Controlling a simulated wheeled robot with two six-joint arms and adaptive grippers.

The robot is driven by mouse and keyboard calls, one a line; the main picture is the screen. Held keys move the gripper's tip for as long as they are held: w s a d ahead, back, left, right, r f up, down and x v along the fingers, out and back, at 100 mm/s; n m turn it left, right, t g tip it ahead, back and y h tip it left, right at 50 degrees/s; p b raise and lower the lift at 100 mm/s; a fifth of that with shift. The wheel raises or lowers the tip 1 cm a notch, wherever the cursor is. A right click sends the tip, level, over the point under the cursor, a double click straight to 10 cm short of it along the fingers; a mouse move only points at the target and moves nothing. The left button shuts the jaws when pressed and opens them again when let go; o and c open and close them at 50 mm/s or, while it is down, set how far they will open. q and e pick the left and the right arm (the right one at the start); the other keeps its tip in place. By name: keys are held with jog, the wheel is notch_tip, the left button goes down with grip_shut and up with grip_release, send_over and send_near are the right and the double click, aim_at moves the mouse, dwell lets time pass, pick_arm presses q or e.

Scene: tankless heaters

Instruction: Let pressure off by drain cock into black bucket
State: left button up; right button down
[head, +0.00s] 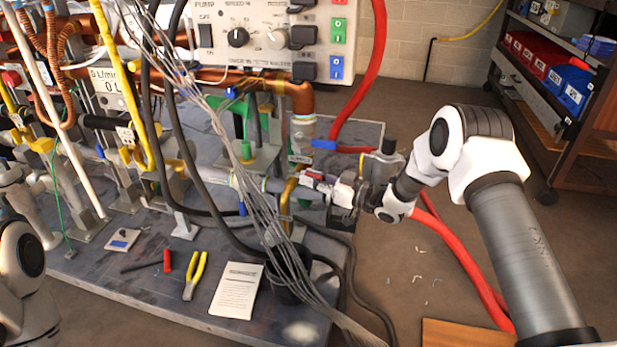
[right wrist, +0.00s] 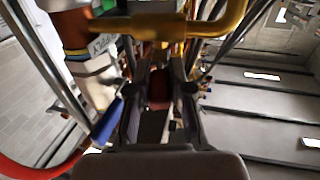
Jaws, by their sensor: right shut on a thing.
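My right gripper (head: 343,191) is at the right end of the pipework, beside a bent brass pipe (head: 287,193). It is shut on a small red part, seemingly the drain cock's handle (head: 315,177). In the right wrist view, a dark red part (right wrist: 158,88) sits between the fingers (right wrist: 160,100), and the brass pipe (right wrist: 190,27) crosses just beyond them. The black bucket (head: 287,290) stands below the brass pipe at the bench's front, partly hidden by grey cables. No flow of water can be made out. My left arm shows at the left edge; its gripper cannot be made out.
A bundle of grey cables (head: 262,205) hangs in front of the pipework and bucket. A red hose (head: 455,250) runs on the floor below my right arm.

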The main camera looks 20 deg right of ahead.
pick_arm(q)
jog(key=shift+w+d, duration=0.2)
jog(key=shift+w, duration=0.1)
pick_arm(e)
jog(key=shift+w+d+n+g+y, duration=0.25)
jog(key=shift+w+n+g+y, duration=0.05)
jog(key=shift+n+g+y, duration=0.5)
jog(key=shift+w+d+n+g+y, duration=0.3)
jog(key=shift+n+g+y, duration=0.35)
jog(key=shift+g, duration=0.25)
jog(key=c, duration=1)
grip_release()
jog(key=shift+a, duration=0.1)
jog(key=shift+c, duration=0.2)
jog(key=v, duration=1.2)
jog(key=shift+w, duration=0.1)
jog(key=shift+f, duration=0.1)
